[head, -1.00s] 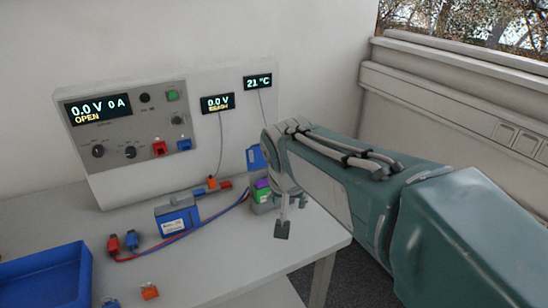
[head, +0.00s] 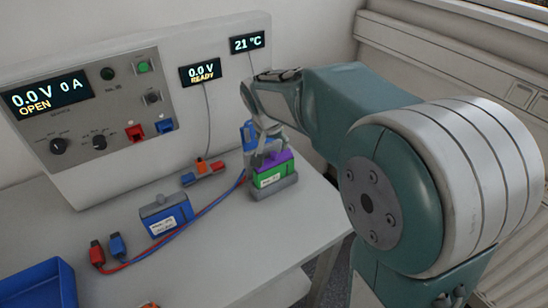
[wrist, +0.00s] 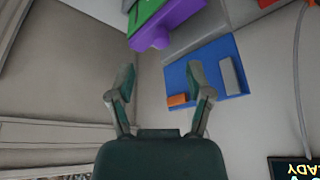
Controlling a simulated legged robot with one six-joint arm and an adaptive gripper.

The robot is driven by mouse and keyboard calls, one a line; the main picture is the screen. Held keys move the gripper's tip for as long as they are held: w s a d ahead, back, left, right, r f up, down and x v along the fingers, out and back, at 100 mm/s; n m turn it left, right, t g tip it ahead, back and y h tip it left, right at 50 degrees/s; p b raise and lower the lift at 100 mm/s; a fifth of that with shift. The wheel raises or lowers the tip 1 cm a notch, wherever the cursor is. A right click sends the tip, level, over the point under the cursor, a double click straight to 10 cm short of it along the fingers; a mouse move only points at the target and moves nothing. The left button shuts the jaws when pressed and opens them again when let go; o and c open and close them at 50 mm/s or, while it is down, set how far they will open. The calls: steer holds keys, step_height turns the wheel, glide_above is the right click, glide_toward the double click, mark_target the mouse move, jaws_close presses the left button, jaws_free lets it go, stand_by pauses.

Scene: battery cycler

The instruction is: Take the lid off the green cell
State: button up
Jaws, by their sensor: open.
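The green cell (head: 272,181) sits upright in a grey holder (head: 284,189) near the right end of the bench. A purple lid (head: 274,163) is on its top. My gripper (head: 267,151) is just above the lid in the head view, partly hidden by its own links; contact cannot be told. In the wrist view my gripper (wrist: 160,84) has its fingers spread with nothing between them. The purple lid (wrist: 165,22) and a strip of the green cell (wrist: 144,10) show beyond the fingertips, at the top of that view.
A blue cell (head: 166,219) with a grey top stands left, beside red and blue leads (head: 205,209). A blue plate (wrist: 216,66) is behind the green cell. The cycler panel (head: 90,115) stands along the back. A blue bin (head: 38,287) is front left; the bench front is mostly clear.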

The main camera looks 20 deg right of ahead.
mark_target(274, 154)
steer(key=x, duration=0.6)
steer(key=shift+a+f, duration=0.1)
steer(key=shift+a, duration=0.05)
steer(key=c, duration=0.7)
steer(key=shift+s, duration=0.1)
steer(key=shift+c, duration=1)
jaws_close()
